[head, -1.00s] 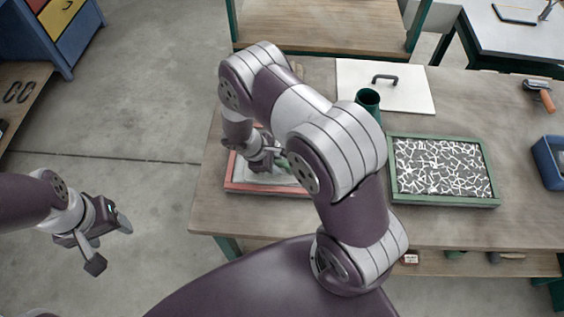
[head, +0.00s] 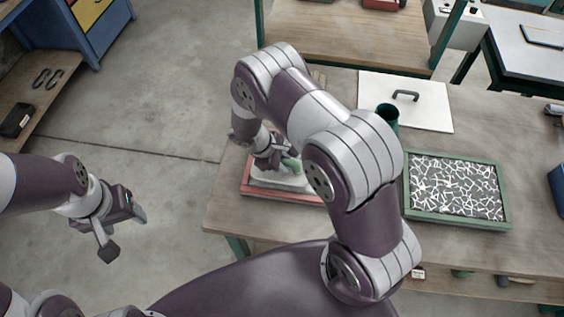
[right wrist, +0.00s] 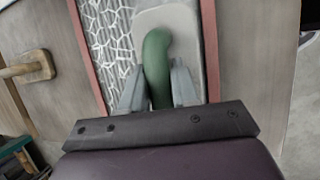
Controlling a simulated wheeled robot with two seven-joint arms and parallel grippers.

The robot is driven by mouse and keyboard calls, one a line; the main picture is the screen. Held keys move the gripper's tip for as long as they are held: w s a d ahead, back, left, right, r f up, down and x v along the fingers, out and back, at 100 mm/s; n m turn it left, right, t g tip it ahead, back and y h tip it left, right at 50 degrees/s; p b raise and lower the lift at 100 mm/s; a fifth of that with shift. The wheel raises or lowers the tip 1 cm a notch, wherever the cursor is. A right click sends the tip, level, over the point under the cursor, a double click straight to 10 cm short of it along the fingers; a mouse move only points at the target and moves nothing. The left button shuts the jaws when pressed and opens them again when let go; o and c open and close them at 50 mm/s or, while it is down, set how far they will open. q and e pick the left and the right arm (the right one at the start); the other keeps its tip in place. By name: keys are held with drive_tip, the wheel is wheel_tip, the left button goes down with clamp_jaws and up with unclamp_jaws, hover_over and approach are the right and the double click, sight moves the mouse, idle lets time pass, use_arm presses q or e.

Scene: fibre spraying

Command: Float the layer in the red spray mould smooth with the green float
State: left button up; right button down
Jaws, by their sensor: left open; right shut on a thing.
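The red spray mould (head: 282,196) lies on the left part of the wooden bench, partly hidden behind my right arm. Its red rim also shows in the right wrist view (right wrist: 86,62), with a grey layer with white fibres (right wrist: 108,32) inside. My right gripper (right wrist: 158,88) is shut on the green handle of the float (right wrist: 156,52). The float's pale flat plate (right wrist: 190,28) lies over the layer beside the right-hand rim; I cannot tell how firmly it touches. My left gripper (head: 124,232) is open and empty over the floor, left of the bench.
A green-framed tray (head: 458,219) with white fibres on grey stands right of my right arm. Behind are a dark green cup (head: 387,116) and a white board with a handle (head: 432,112). A wooden-handled tool (right wrist: 28,68) lies outside the mould in the right wrist view.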

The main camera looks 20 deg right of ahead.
wheel_tip(320, 180, up, 3)
drive_tip(key=shift+r+p, duration=0.15)
drive_tip(key=shift+p, duration=0.65)
use_arm(q)
wheel_tip(320, 180, up, 2)
drive_tip(key=shift+r, duration=0.15)
use_arm(e)
drive_tip(key=shift+d, duration=0.1)
drive_tip(key=shift+s+d+f, duration=0.1)
drive_tip(key=shift+d+f, duration=0.15)
drive_tip(key=shift+d, duration=0.1)
drive_tip(key=w+d+r+p, duration=0.15)
drive_tip(key=w+d, duration=0.35)
drive_tip(key=w, duration=0.5)
use_arm(q)
wheel_tip(320, 180, down, 4)
drive_tip(key=b, duration=0.5)
drive_tip(key=shift+r, duration=0.1)
use_arm(e)
drive_tip(key=f, duration=0.5)
drive_tip(key=s+f, duration=0.1)
drive_tip(key=f, duration=0.1)
drive_tip(key=shift+a+f, duration=0.25)
drive_tip(key=shift+f, duration=0.15)
